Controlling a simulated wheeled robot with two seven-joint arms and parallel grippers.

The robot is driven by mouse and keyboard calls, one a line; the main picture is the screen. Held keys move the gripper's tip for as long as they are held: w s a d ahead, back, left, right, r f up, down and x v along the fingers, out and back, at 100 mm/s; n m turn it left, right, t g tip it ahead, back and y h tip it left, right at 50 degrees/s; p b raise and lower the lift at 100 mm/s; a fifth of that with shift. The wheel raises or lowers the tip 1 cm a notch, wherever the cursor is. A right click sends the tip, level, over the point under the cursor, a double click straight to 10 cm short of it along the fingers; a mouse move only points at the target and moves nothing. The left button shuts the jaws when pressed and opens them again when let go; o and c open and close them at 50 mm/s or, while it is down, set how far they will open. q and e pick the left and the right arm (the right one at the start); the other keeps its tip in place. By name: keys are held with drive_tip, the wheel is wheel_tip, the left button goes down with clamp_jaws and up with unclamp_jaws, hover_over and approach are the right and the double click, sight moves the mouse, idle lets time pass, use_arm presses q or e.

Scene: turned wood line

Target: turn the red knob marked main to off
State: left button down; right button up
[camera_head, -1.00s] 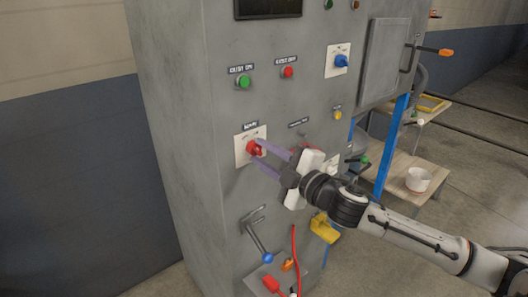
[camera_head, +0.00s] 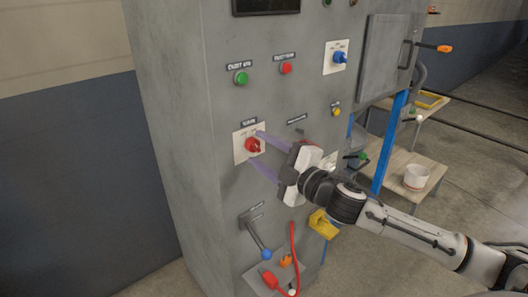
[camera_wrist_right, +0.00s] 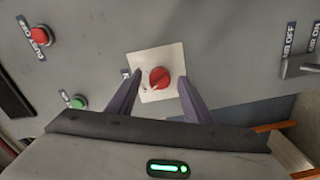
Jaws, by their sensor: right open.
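The red knob (camera_head: 252,145) sits on a pale square plate (camera_head: 239,155) under a dark label on the grey cabinet front. In the right wrist view the knob (camera_wrist_right: 159,78) shows on its plate (camera_wrist_right: 147,56), beyond and between my two purple fingers. My right gripper (camera_head: 256,146) is open, one finger above the knob and one below it in the head view. The fingers are spread wider than the knob and do not grip it. The small print on the plate is too blurred to read. My left gripper is not in view.
A green button (camera_head: 241,78), a red button (camera_head: 286,68) and a blue knob (camera_head: 339,57) sit higher on the cabinet (camera_head: 170,110). Below are a blue-tipped lever (camera_head: 258,240) and a red cable (camera_head: 294,245). A white pot (camera_head: 416,177) stands on a bench at right.

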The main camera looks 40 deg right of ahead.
drive_tip(key=shift+s, duration=0.15)
drive_tip(key=s+b, duration=0.1)
drive_tip(key=s, duration=0.9)
drive_tip(key=shift+d, duration=0.4)
